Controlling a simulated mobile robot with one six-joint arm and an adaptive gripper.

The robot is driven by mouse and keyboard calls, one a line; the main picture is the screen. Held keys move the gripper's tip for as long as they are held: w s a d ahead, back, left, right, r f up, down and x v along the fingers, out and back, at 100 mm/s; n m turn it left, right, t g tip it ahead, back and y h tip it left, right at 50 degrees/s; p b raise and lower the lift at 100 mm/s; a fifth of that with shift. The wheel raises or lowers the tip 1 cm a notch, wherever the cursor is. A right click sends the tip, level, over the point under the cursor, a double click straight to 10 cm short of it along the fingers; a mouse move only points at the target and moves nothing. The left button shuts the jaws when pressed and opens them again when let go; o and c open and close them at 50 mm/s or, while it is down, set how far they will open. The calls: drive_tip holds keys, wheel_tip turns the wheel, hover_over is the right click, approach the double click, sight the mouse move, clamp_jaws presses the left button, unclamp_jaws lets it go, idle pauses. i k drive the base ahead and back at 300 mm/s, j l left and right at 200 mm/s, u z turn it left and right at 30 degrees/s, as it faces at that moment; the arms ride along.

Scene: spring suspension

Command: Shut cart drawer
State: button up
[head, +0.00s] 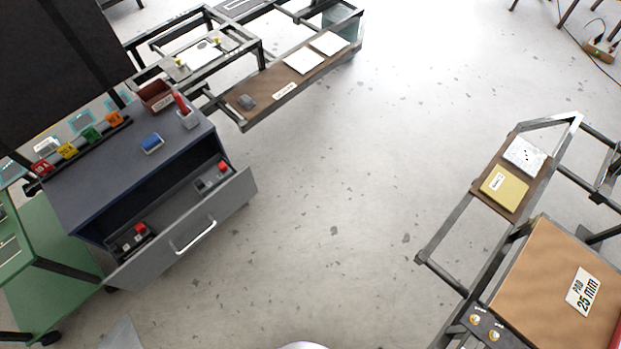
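The cart (110,170) stands at the left, with a dark blue-grey top. Its grey drawer (185,230) is pulled out towards the open floor, so its inside shows. A silver bar handle (195,238) is on the drawer front. Inside the drawer lie a red-and-black item (138,235) near the left end and a grey item with a red part (215,178) near the right end. My gripper is not in view.
A green cart (45,260) stands close at left. Framed benches stand at the back and right. The floor (340,190) before the drawer is clear.

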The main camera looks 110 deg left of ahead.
sight(181, 219)
drive_tip(key=u, duration=4.75)
drive_tip(key=i+j+z, duration=0.55)
drive_tip(key=j+z, duration=0.3)
drive_tip(key=l, duration=0.05)
